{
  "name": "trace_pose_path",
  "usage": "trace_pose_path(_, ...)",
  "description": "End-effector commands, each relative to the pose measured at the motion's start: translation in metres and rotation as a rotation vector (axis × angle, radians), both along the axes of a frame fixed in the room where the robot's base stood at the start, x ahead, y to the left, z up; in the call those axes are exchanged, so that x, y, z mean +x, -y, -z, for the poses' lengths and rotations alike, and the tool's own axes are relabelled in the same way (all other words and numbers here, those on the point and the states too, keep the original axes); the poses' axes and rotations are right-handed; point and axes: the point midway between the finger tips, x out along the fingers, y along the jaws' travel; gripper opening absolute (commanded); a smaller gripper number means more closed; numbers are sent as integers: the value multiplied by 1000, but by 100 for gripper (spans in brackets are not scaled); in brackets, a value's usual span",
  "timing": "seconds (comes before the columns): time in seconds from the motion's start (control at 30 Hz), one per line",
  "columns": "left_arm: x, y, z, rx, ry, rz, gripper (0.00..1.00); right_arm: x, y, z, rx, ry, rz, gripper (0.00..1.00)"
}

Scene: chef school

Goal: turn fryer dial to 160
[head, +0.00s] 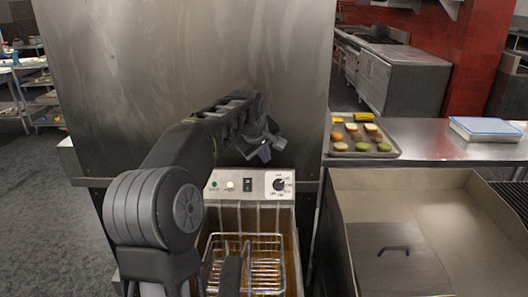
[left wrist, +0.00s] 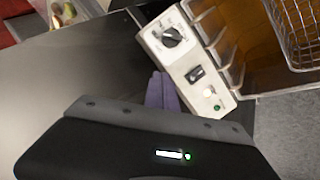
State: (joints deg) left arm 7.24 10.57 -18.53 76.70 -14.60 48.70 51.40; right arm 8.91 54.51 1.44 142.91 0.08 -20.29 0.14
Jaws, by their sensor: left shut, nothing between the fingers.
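The fryer dial (head: 279,185) is a round black knob on the right part of the fryer's light control panel (head: 215,193). In the left wrist view the dial (left wrist: 172,37) sits at the top end of the tilted panel. Its numbers are too small to read surely. My left gripper (head: 264,153) is above and a little left of the dial, apart from it. Its fingers (left wrist: 162,93) are shut together with nothing between them, beside the panel's edge in the left wrist view. My right gripper is not in view.
The fryer basket (head: 262,262) hangs in the brown oil below the panel. A black switch (head: 247,185) and small lights sit left of the dial. A steel wall rises behind. At right are a metal basin (head: 448,200) and a food tray (head: 360,152).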

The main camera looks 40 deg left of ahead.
Motion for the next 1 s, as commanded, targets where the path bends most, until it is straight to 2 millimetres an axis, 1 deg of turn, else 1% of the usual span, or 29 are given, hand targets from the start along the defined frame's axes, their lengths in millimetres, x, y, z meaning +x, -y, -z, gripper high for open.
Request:
trace_pose_path(0.03, 4, -3, 8, 0, -6, -2, 0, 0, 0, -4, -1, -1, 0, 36)
trace_pose_path(0.3, 34, -17, 51, -1, -4, -2, 0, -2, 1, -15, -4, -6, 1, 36)
trace_pose_path(0.4, 34, 0, 59, -1, -2, 4, 0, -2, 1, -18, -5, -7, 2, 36)
trace_pose_path(0.6, 34, 15, 70, 0, 1, 1, 0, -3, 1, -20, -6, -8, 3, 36)
trace_pose_path(1.0, 34, 18, 73, 1, 0, 0, 0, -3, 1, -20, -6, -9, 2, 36)
